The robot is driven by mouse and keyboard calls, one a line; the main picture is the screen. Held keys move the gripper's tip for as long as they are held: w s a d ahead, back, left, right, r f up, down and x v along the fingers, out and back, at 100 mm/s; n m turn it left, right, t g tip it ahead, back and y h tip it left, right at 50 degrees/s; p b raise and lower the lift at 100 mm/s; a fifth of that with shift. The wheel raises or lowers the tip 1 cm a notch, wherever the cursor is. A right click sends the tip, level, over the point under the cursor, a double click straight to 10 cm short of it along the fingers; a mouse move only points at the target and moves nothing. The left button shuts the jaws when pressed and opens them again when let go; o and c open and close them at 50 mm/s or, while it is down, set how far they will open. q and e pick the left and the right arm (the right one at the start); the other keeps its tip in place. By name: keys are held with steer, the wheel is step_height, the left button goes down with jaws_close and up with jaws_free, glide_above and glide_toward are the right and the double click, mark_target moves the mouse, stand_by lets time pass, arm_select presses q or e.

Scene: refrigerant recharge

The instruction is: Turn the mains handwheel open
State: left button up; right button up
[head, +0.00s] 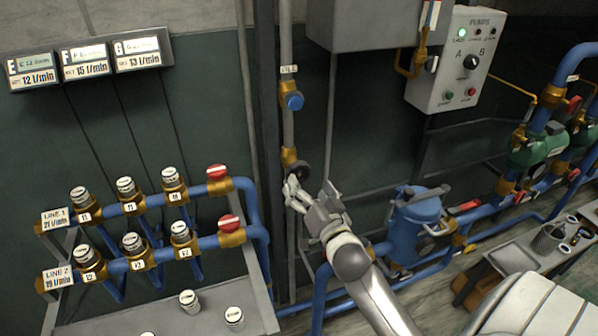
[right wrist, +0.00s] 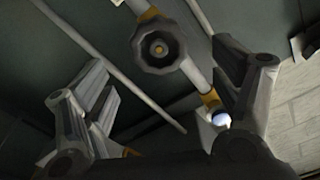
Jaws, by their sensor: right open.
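The dark handwheel (head: 300,170) sits on a brass fitting of the vertical grey pipe, just beyond my right gripper (head: 311,190) in the head view; the gripper's fingers partly overlap its lower edge. In the right wrist view the round, lobed handwheel (right wrist: 158,46) faces the camera, at the top centre. There, the fingers of my right gripper (right wrist: 162,78) are spread wide on either side of it, and nothing is between them. Clear space shows around the wheel, and I see no contact. My left gripper is not in view.
A blue knob (head: 293,101) sits higher on the same pipe. Blue pipes with red-capped valves (head: 230,226) stand to the left. A blue canister (head: 417,222) stands to the right, below the pump panel (head: 455,62). A grey cart (head: 515,258) is at the lower right.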

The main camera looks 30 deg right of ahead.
mark_target(300, 175)
steer(key=x, duration=0.7)
steer(key=shift+p, duration=0.4)
steer(key=shift+s, duration=0.1)
steer(key=shift+c, duration=0.2)
steer(key=c, duration=1)
